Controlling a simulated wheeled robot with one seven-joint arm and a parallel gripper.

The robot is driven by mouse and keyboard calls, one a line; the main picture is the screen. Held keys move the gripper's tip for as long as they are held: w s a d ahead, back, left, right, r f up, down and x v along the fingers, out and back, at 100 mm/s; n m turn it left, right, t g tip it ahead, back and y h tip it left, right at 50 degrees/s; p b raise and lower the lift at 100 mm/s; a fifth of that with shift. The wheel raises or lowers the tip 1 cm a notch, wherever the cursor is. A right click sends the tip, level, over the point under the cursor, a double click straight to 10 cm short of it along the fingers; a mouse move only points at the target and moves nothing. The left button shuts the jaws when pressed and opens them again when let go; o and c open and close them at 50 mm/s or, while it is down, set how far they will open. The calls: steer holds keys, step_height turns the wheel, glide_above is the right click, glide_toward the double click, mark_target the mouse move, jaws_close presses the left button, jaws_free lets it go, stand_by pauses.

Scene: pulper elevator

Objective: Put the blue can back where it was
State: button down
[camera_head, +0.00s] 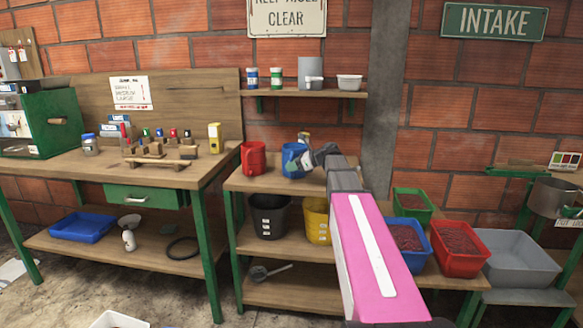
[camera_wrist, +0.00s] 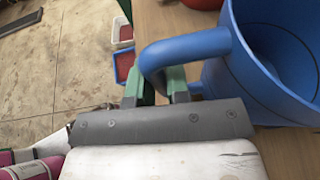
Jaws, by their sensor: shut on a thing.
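The blue can (camera_head: 292,161) is an open blue vessel with a loop handle, upright or nearly so, at the wooden bench (camera_head: 240,183) beside the red can (camera_head: 253,158). In the wrist view the blue can (camera_wrist: 245,85) fills the right side, and I see into its empty-looking inside. My gripper (camera_wrist: 156,88) is shut on its handle, with one green finger on each side. In the head view my gripper (camera_head: 314,158) is at the can's right side and hides part of it. I cannot tell whether the can's base touches the bench.
A black bucket (camera_head: 269,216) and a yellow bucket (camera_head: 317,220) stand on the shelf below. A wall shelf (camera_head: 330,94) with small containers is above. Green, blue and red crates (camera_head: 462,250) of dark red fruit and a grey tub (camera_head: 521,262) are at right.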

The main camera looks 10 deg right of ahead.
steer(key=c, duration=1.1)
jaws_free()
steer(key=shift+f, duration=0.1)
steer(key=v, duration=1.2)
